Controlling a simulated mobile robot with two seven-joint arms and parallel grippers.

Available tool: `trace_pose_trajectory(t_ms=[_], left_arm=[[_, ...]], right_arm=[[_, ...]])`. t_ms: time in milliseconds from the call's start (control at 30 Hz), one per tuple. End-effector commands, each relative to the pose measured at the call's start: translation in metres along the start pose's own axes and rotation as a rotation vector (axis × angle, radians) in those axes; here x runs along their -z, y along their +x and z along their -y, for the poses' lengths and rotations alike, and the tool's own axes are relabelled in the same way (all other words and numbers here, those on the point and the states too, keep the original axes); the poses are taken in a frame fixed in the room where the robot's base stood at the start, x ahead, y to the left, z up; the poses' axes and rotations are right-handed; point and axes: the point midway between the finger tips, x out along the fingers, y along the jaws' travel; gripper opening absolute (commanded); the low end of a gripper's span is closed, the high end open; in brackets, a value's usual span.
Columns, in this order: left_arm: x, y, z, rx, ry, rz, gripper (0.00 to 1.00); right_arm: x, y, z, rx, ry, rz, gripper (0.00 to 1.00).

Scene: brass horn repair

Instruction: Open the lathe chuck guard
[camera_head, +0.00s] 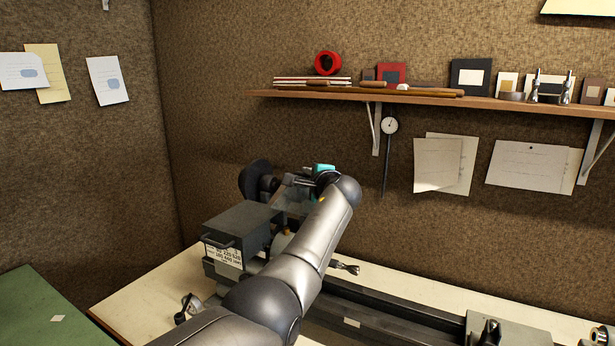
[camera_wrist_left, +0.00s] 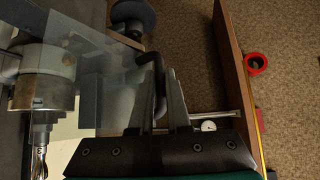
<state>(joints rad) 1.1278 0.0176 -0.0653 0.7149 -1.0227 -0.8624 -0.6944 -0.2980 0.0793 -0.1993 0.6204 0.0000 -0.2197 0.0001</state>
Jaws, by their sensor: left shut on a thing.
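The lathe (camera_head: 240,224) stands on the bench with its grey headstock box at the left. The chuck guard is a clear panel (camera_wrist_left: 98,72) in the left wrist view, in front of the metal chuck (camera_wrist_left: 42,88). In the head view part of the clear guard (camera_head: 291,203) shows behind my arm, raised near the headstock. My left gripper (camera_wrist_left: 158,92) is shut on the dark bent handle (camera_wrist_left: 152,68) at the guard's edge. In the head view my left gripper (camera_head: 309,181) is partly hidden by my wrist. My right gripper is not in view.
A wooden shelf (camera_head: 420,98) with frames and a red ring (camera_head: 328,63) runs along the wall above. A dial gauge (camera_head: 390,126) hangs below it. A dark round wheel (camera_head: 254,180) sits behind the headstock. The lathe bed (camera_head: 400,315) extends right.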

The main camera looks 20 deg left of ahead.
Motion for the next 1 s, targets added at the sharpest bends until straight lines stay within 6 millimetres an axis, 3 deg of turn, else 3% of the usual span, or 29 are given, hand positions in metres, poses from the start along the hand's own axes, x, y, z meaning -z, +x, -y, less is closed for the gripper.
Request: trace_pose_trajectory(t_ms=[67,100,200,567,1000], left_arm=[[0.0,0.0,-0.001,-0.002,-0.002,0.0,0.0],[0.0,0.0,-0.001,-0.002,-0.002,0.0,0.18],[0.0,0.0,-0.001,-0.002,-0.002,0.0,0.27],[0.001,-0.003,-0.001,-0.001,-0.001,0.0,0.27],[0.001,-0.038,-0.001,0.001,-0.002,-0.001,0.27]], right_arm=[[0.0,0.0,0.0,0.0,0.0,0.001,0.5],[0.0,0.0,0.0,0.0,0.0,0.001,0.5],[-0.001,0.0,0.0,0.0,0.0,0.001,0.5],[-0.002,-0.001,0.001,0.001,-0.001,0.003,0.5],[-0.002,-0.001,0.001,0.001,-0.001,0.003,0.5]])
